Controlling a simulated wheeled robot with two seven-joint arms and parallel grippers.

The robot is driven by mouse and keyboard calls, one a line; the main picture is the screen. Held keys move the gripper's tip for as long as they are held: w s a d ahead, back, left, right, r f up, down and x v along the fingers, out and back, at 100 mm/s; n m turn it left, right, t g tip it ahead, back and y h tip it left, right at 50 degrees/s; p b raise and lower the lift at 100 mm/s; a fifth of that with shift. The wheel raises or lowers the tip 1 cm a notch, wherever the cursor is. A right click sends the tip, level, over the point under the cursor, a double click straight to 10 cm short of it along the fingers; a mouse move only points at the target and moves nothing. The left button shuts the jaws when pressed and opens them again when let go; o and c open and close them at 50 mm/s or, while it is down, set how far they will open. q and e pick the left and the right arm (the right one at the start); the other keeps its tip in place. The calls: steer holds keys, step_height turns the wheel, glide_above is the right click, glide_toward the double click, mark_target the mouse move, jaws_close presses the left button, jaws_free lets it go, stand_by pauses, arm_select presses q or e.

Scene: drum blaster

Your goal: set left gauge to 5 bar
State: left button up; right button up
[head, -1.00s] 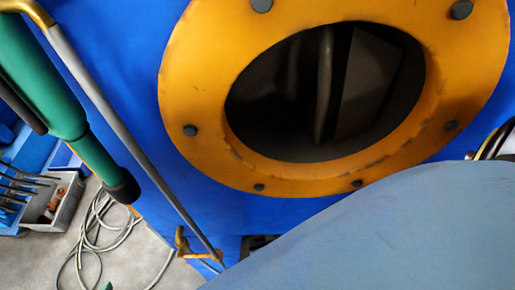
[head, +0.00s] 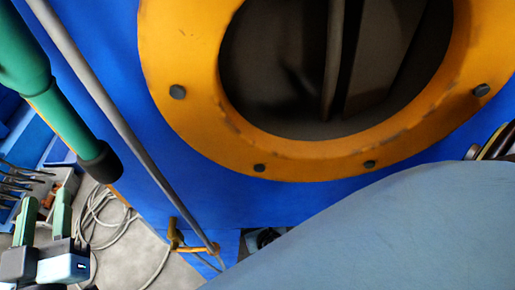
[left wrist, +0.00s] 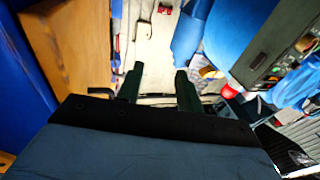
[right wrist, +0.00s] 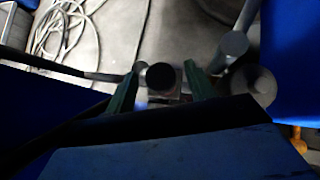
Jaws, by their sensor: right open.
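No gauge that I can make out shows in any view. My left gripper (head: 44,203) is at the lower left of the head view, open and empty, in front of the floor and a hose. In the left wrist view its two dark green fingers (left wrist: 160,82) stand apart with nothing between them. My right gripper (right wrist: 160,80) shows only in the right wrist view. Its fingers are spread, and a dark round end of some part (right wrist: 161,77) appears between them. I cannot tell if they touch it.
A blue machine (head: 185,195) with a bolted orange ring (head: 205,120) fills the head view. A grey rod (head: 100,90) and a green, black-tipped cylinder (head: 70,125) slant at left. A grey hose (head: 97,215) lies coiled on the floor. My own blue-grey arm covers the lower right.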

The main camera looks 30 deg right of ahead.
arm_select(q)
steer(key=shift+s+d+r+t+h+b, duration=0.1)
steer(key=shift+s+r+t+h+b, duration=0.1)
steer(key=shift+r+t, duration=0.45)
steer(key=shift+s+d+r+t+h+b, duration=0.1)
steer(key=shift+r+t+h, duration=0.2)
steer(key=shift+r, duration=0.65)
arm_select(e)
steer(key=shift+w+d+f, duration=0.1)
steer(key=shift+w+f, duration=0.35)
steer(key=shift+w, duration=0.05)
steer(key=shift+c, duration=0.2)
steer(key=c, duration=0.9)
steer(key=m+h+p, duration=0.1)
steer(key=m, duration=0.1)
steer(key=shift+m+g+h+p, duration=0.3)
steer(key=shift+g+h, duration=0.1)
steer(key=shift+m, duration=0.3)
arm_select(q)
step_height(320, 180, down, 7)
steer(key=a+g+y, duration=0.1)
steer(key=g, duration=0.3)
steer(key=shift+w+r+y, duration=0.2)
steer(key=shift+w+y, duration=0.05)
steer(key=shift+y, duration=0.15)
steer(key=shift+a+g, duration=0.1)
steer(key=shift+g, duration=0.15)
arm_select(e)
steer(key=o, duration=0.9)
steer(key=shift+o, duration=0.2)
